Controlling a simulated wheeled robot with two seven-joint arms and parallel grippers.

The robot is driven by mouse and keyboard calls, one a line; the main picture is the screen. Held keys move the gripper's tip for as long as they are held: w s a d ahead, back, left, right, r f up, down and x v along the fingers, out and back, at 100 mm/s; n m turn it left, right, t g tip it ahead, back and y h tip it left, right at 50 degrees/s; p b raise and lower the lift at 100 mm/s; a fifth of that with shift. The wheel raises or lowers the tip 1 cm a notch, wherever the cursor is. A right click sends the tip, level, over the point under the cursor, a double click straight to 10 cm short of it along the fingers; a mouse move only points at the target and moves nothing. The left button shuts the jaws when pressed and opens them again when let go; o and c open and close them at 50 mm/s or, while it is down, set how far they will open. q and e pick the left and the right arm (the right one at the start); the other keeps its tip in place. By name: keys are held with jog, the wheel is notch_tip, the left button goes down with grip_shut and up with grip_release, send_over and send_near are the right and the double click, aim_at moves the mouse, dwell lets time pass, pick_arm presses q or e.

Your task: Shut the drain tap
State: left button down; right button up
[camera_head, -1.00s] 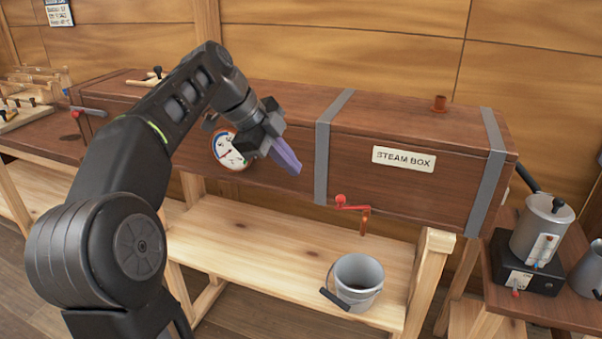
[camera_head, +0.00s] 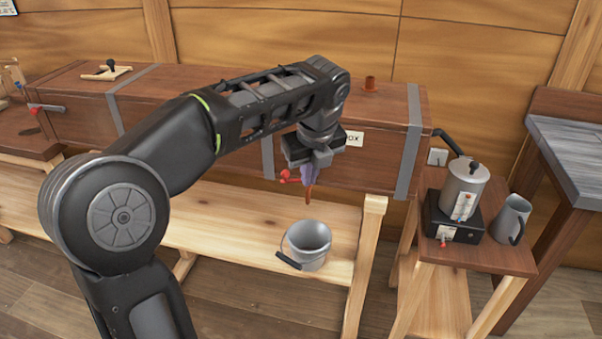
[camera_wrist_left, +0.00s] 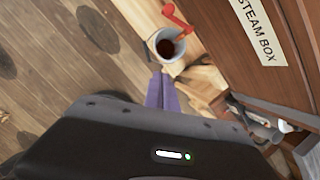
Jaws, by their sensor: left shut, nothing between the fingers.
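The drain tap's red lever (camera_head: 288,177) sits under the front of the steam box (camera_head: 210,140), its red knob out to the left. The copper-coloured spout (camera_head: 309,194) hangs down over a grey bucket (camera_head: 308,243). My left gripper (camera_head: 314,184) is shut and empty, with purple fingers pointing down close by the tap. It covers part of the tap, and I cannot tell whether it touches. In the left wrist view, the red lever (camera_wrist_left: 176,14) and bucket (camera_wrist_left: 160,57) lie beyond the closed fingertips (camera_wrist_left: 160,80). My right gripper is out of view.
The bucket stands on a wooden bench (camera_head: 232,230). To the right, a small table (camera_head: 480,258) holds a kettle (camera_head: 464,190) on a black burner and a grey jug (camera_head: 509,220). The bench left of the bucket is clear.

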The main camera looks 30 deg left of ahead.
pick_arm(q)
jog(key=shift+w+a+f+m+t+y, duration=0.15)
jog(key=shift+w+a+m+y, duration=0.2)
jog(key=shift+a, duration=0.3)
jog(key=shift+w+a+r+m+t+y, duration=0.1)
jog(key=shift+a+m+t+y, duration=0.05)
jog(key=shift+a+y, duration=0.4)
jog(key=shift+f, duration=0.2)
jog(key=w+a+f+p, duration=0.1)
jog(key=w+a+f, duration=0.4)
jog(key=f, duration=0.3)
jog(key=shift+a, duration=0.9)
jog(key=shift+r, duration=0.1)
